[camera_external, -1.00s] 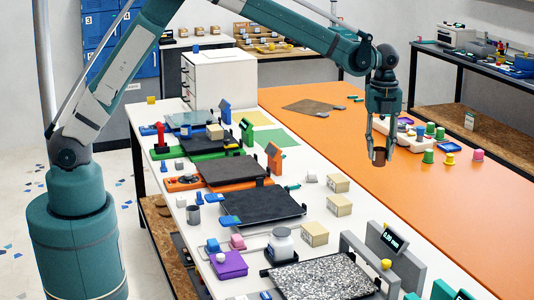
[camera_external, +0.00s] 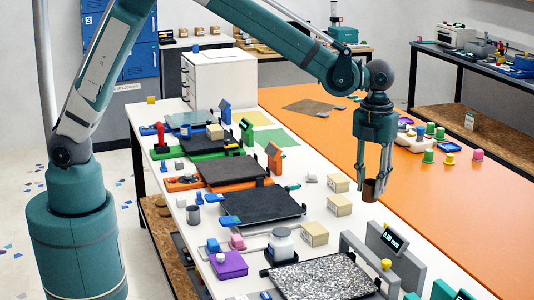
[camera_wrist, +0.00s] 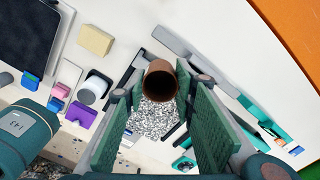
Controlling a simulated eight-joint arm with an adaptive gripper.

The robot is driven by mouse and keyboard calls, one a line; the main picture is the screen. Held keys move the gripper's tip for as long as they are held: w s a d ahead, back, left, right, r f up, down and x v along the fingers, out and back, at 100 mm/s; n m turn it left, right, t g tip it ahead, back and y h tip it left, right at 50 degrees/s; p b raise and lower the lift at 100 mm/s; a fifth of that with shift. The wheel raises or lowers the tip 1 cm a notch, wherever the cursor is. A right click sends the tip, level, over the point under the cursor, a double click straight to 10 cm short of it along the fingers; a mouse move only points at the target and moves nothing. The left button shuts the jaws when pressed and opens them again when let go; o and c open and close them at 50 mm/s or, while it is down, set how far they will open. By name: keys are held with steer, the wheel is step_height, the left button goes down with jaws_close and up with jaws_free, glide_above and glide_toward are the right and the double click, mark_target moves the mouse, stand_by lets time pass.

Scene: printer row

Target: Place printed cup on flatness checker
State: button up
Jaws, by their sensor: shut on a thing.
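The brown printed cup (camera_external: 369,190) is held between the fingertips of my gripper (camera_external: 373,178), in the air around the border of the white bench and the orange table. In the wrist view the cup (camera_wrist: 160,66) shows its round open rim between the green finger pads of my gripper (camera_wrist: 157,92). A speckled granite plate (camera_external: 318,276) lies at the front of the bench, with a grey upright stand and small display (camera_external: 392,240) beside it. These look like the flatness checker. In the wrist view the plate (camera_wrist: 152,120) shows below the cup, partly hidden by it and the fingers.
A white jar (camera_external: 281,244), a purple box (camera_external: 228,264) and tan boxes (camera_external: 314,234) stand near the plate. A dark printer bed (camera_external: 262,206) lies farther back. Colored cups and a tray (camera_external: 412,138) stand on the orange table, which has clear room at front right.

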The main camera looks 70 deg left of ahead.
steer(key=s+d+m, duration=0.3)
steer(key=s+d, duration=0.5)
steer(key=s, duration=0.3)
steer(key=m, duration=0.4)
glide_above(316, 292)
steer(key=shift+f+p, duration=0.3)
steer(key=shift+f, duration=2.4)
steer(key=shift+f, duration=0.1)
steer(key=shift+f, duration=3)
steer(key=shift+f, duration=0.1)
steer(key=shift+f+b, duration=0.3)
steer(key=shift+f, duration=1.5)
steer(key=shift+f, duration=0.15)
